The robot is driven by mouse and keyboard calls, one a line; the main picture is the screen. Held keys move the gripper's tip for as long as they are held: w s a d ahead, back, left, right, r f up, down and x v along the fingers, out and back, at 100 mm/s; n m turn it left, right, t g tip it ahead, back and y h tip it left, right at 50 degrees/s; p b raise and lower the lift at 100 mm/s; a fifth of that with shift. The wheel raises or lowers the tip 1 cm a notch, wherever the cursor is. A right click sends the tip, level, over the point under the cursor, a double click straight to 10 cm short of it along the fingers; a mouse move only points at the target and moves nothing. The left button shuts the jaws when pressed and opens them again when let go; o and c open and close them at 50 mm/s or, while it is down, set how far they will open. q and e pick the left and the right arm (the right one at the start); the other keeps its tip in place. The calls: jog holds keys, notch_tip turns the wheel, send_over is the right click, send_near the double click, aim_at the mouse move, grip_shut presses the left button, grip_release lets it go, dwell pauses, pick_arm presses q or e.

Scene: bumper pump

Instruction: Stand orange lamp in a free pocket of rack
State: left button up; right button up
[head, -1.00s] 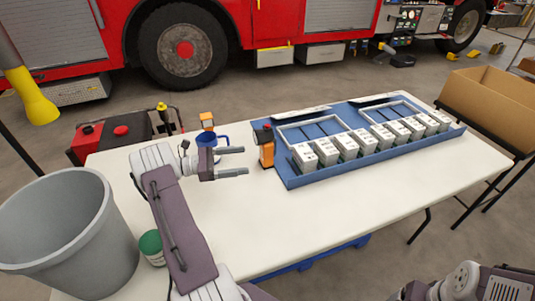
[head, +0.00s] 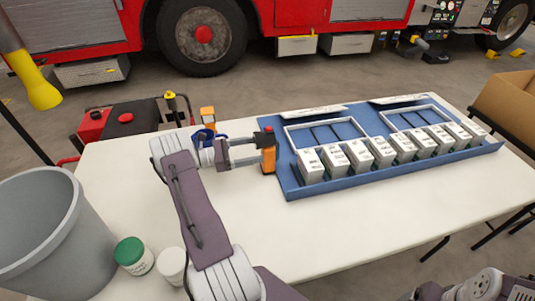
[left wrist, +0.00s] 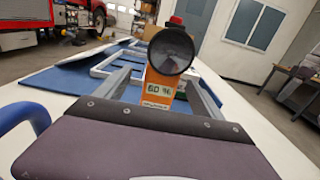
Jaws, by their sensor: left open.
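The orange lamp (head: 268,158) stands upright on the table at the left edge of the blue rack (head: 290,185). It has a dark red-topped head. In the left wrist view the lamp (left wrist: 158,88) shows a round black lens and a "60 %" label, between the two fingers. My left gripper (head: 256,151) is open, its fingers reaching around the lamp at about mid-height. Whether they touch it I cannot tell. My right gripper is out of view.
A blue mug (head: 208,136) and another orange item (head: 207,114) stand behind my left wrist. A grey bin (head: 40,230), a green-lidded jar (head: 131,254) and a white container (head: 172,264) are at the left front. The front table middle is clear.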

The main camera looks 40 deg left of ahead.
aim_at(267, 148)
pick_arm(q)
jog(key=x, duration=0.5)
jog(key=shift+s+d, duration=0.1)
jog(key=shift+d, duration=0.1)
grip_shut()
